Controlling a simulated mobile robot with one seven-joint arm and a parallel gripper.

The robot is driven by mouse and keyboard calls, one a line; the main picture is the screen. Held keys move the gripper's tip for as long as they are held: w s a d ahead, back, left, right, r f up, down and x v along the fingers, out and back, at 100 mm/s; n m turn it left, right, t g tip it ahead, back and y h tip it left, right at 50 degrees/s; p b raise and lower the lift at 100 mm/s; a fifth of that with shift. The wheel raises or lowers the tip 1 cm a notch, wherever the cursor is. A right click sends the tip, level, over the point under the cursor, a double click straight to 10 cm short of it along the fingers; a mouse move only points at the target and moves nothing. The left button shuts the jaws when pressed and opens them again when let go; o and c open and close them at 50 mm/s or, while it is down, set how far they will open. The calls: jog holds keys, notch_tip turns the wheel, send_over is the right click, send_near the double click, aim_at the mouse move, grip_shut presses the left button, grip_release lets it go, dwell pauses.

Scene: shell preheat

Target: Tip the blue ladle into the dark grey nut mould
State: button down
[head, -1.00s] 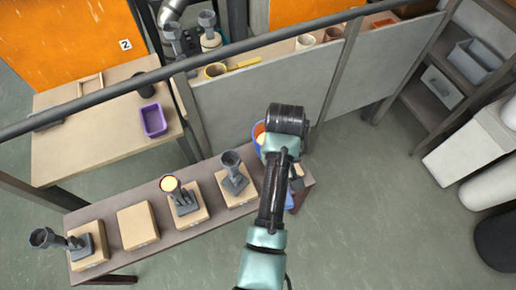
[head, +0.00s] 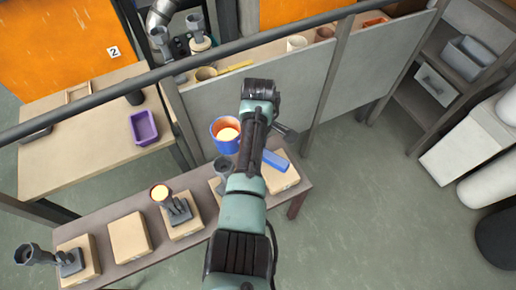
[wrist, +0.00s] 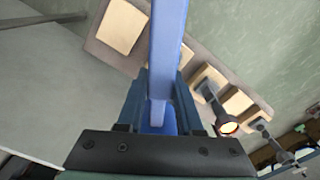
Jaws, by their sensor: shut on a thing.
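The blue ladle's bowl (head: 226,136) shows in the head view, with an orange inside and a pale glowing fill. Its blue handle (head: 275,161) shows right of my arm. My gripper is shut on the handle, which runs up through the wrist view (wrist: 167,60); its jaws (wrist: 160,105) flank it there. I cannot tell for sure which is the nut mould. The ladle bowl is above and behind the last one.
The blocks stand on a long narrow bench (head: 103,240); one pale block (head: 129,236) is bare. A grey partition panel (head: 300,90) rises behind. A dark rail (head: 90,112) crosses the view. A purple tray (head: 144,127) lies on the left table.

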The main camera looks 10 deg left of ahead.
jog(key=f+t, duration=0.1)
jog(key=f+t+b, duration=0.1)
jog(key=shift+w+d+f+h, duration=0.1)
jog(key=shift+w+f+h, duration=0.1)
jog(key=shift+f+h, duration=0.15)
dwell(0.4)
jog(key=t+h+b, duration=0.1)
jog(key=t, duration=0.1)
jog(key=t+h+b, duration=0.1)
jog(key=t, duration=0.1)
jog(key=t+h, duration=0.1)
jog(key=t, duration=0.1)
jog(key=shift+f+t+b, duration=0.25)
jog(key=shift+t+b, duration=0.05)
jog(key=shift+b, duration=0.1)
jog(key=shift+s+t+h+b, duration=0.1)
jog(key=shift+t+h+b, duration=0.3)
jog(key=shift+b, duration=0.35)
jog(key=shift+s+r+t+h+b, duration=0.1)
jog(key=shift+r+t+h+b, duration=0.2)
jog(key=shift+t+b, duration=0.45)
